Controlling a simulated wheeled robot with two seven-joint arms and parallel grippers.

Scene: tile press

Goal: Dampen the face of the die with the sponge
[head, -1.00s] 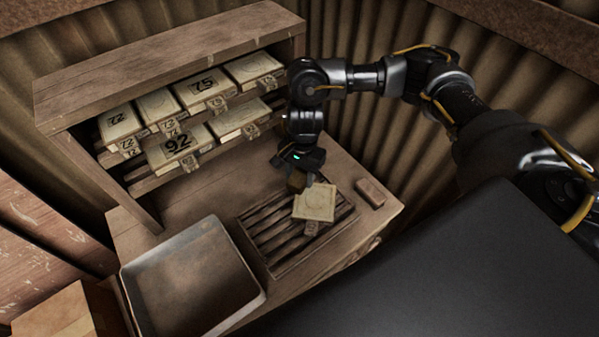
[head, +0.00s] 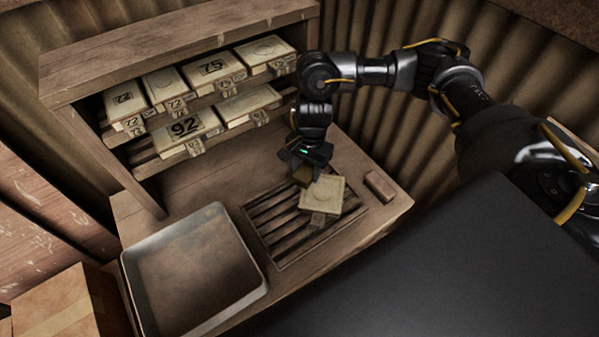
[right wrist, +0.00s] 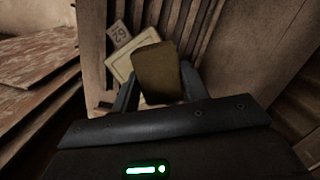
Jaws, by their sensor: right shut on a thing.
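The die (head: 323,193) is a pale, square block with a faint round mark on its face. It lies face up on the slatted rack, and its small numbered tag (right wrist: 119,34) shows in the right wrist view. My right gripper (head: 303,170) is shut on a brown block, the sponge (right wrist: 158,72), at the die's far left edge. In the right wrist view the sponge covers part of the die (right wrist: 118,70). I cannot tell whether the sponge touches the face. My left gripper is not in view.
The slatted rack (head: 278,235) is set in the wooden bench. A shallow metal tray (head: 190,275) stands left of it. A small brown block (head: 380,186) lies to the right. A wooden shelf (head: 180,55) behind holds several numbered dies.

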